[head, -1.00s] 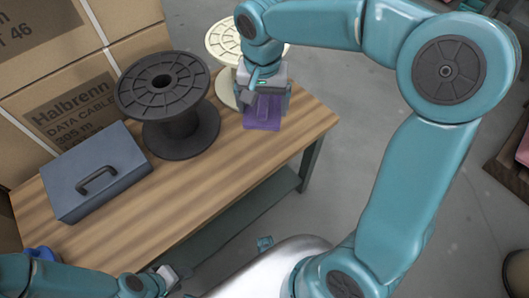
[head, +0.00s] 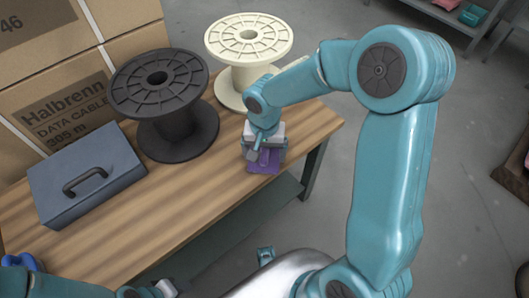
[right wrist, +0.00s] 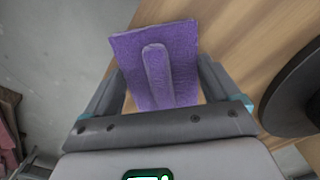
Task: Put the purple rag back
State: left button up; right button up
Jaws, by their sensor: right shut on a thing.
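The purple rag (head: 264,168) is at the front right part of the wooden table. My right gripper (head: 265,155) is above it and shut on it. In the right wrist view the rag (right wrist: 135,48) is a flat purple piece with a raised ridge in its middle, between the fingers of the right gripper (right wrist: 160,85). I cannot tell whether the rag touches the tabletop. My left gripper (head: 166,288) shows only in small part at the bottom edge of the head view; its jaws are not clear.
On the wooden table (head: 215,185) stand a black spool (head: 160,85), a cream spool (head: 250,38) and a grey-blue box with a handle (head: 88,172). A blue object (head: 22,262) lies at the left. Cardboard boxes (head: 55,95) stand behind. The table's front middle is bare.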

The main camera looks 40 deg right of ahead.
aim_at(265, 152)
jog(key=shift+f, duration=0.2)
jog(key=o, duration=0.7)
jog(key=shift+r, duration=0.1)
jog(key=shift+c, duration=0.2)
jog(key=shift+r, duration=0.15)
notch_tip(265, 152, up, 12)
jog(key=p, duration=0.3)
